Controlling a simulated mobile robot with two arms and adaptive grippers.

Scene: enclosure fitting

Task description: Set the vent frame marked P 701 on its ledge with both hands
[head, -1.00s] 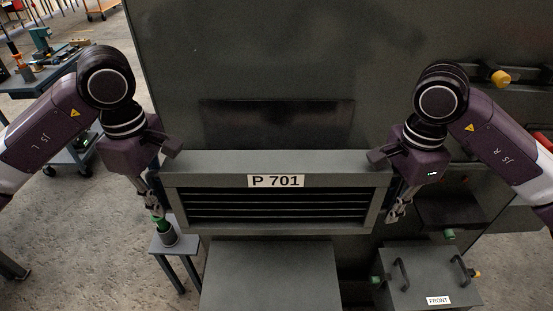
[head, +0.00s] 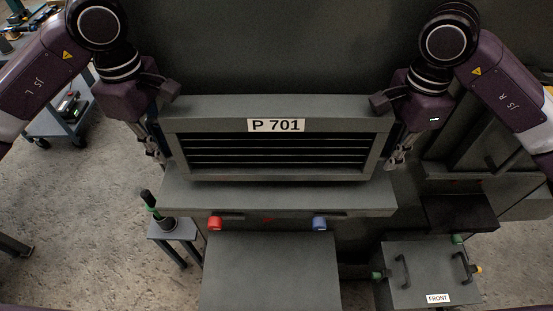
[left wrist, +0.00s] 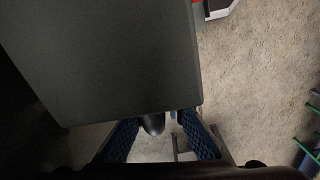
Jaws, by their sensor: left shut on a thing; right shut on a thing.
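The grey vent frame (head: 275,106), marked P 701 on a white label, is upright and level, with dark slats below the label. It hangs between my two grippers. My left gripper (head: 160,120) is shut on its left end and my right gripper (head: 389,127) on its right end. A grey ledge (head: 275,199) shows just below the frame. The frame's lower edge overlaps the ledge's back part; I cannot tell whether they touch. In the left wrist view, the blue padded fingers (left wrist: 160,132) flank the edge of a large grey surface.
A red knob (head: 215,223) and a blue knob (head: 319,223) are at the ledge's front. A grey box (head: 270,270) stands below. A box marked FRONT (head: 425,262) is at lower right. A small stool (head: 175,233) holds a dark cylinder at left. A cart (head: 62,118) is farther left.

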